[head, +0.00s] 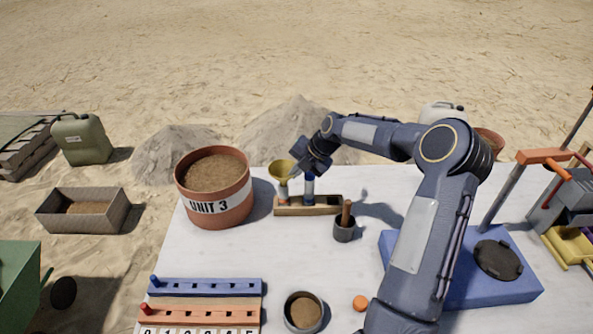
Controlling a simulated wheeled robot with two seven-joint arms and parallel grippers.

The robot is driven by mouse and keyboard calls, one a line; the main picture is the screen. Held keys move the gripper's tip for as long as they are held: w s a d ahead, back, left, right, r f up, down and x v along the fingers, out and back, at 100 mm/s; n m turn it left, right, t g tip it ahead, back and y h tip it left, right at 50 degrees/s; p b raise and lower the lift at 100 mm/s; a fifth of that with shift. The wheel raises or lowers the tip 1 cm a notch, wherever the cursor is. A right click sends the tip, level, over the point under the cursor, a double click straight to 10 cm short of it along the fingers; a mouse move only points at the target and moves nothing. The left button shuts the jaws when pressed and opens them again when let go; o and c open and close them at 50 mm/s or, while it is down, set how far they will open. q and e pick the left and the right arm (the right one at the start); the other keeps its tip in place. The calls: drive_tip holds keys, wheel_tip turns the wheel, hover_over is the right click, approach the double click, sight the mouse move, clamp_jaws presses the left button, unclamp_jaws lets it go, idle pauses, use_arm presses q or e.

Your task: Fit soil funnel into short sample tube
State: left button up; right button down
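A yellow funnel (281,168) is upright above the left end of the wooden rack (325,210). Its narrow end points down at a short tube (283,198) with a reddish lower part; I cannot tell whether the spout is inside the tube. A taller blue tube (309,188) stands in the rack to the right. My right gripper (299,160) is at the funnel's right side, close to its rim. Its fingertips are small and partly hidden, so I cannot tell whether they grip the funnel. My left gripper is out of view.
A soil-filled UNIT 3 bucket (214,190) stands left of the rack. A mortar with pestle (344,228) is in front. Blue and orange peg strips (205,288), a soil bowl (303,312), an orange ball (360,303) and a blue case (500,292) are nearer.

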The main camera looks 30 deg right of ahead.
drive_tip(key=shift+f+b, duration=0.75)
drive_tip(key=shift+f, duration=0.15)
drive_tip(key=c, duration=1.6)
unclamp_jaws()
drive_tip(key=shift+r, duration=0.1)
drive_tip(key=p+v, duration=0.2)
drive_tip(key=v, duration=0.5)
drive_tip(key=shift+s+r+p, duration=0.2)
drive_tip(key=shift+r+p, duration=0.1)
drive_tip(key=shift+d, duration=0.1)
